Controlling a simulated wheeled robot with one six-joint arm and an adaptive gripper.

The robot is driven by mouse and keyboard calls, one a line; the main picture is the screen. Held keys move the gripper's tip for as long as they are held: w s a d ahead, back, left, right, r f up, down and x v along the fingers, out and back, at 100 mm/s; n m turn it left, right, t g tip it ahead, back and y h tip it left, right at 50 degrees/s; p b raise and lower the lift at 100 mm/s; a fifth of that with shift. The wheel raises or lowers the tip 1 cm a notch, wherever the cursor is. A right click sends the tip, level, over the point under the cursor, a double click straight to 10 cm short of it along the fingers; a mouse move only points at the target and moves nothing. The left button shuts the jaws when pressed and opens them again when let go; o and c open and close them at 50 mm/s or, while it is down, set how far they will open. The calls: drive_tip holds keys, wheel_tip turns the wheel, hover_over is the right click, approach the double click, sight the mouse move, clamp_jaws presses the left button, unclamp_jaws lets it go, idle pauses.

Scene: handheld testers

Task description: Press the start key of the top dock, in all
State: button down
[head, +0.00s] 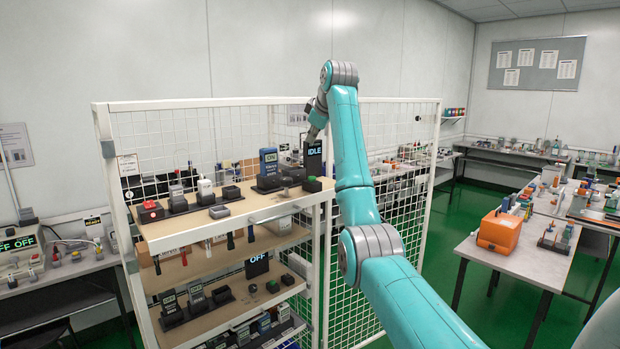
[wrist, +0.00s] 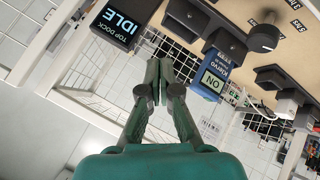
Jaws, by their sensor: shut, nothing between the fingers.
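The top dock (head: 314,150) is a dark upright box on the right end of the top shelf. Its screen reads IDLE. In the wrist view the top dock (wrist: 108,38) shows at the upper left, upside down, with its label and IDLE legible. My gripper (wrist: 158,66) is shut and empty, its fingertips together beside the dock and apart from it in that picture. In the head view my gripper (head: 312,134) is small and partly hidden by my wrist, by the dock's upper part. I cannot make out the start key for certain in either view.
A blue tester (head: 268,163) reading ON stands left of the dock; it also shows in the wrist view (wrist: 213,80). A round black knob (wrist: 263,38) is on the shelf. Other testers crowd the top shelf (head: 170,230). White mesh panels (head: 395,220) flank the rack.

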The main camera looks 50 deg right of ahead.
sight(312, 177)
drive_tip(key=shift+f, duration=0.1)
drive_tip(key=shift+f, duration=4.3)
drive_tip(key=shift+f, duration=0.85)
drive_tip(key=shift+r, duration=0.85)
drive_tip(key=shift+r, duration=0.1)
drive_tip(key=shift+r, duration=2.45)
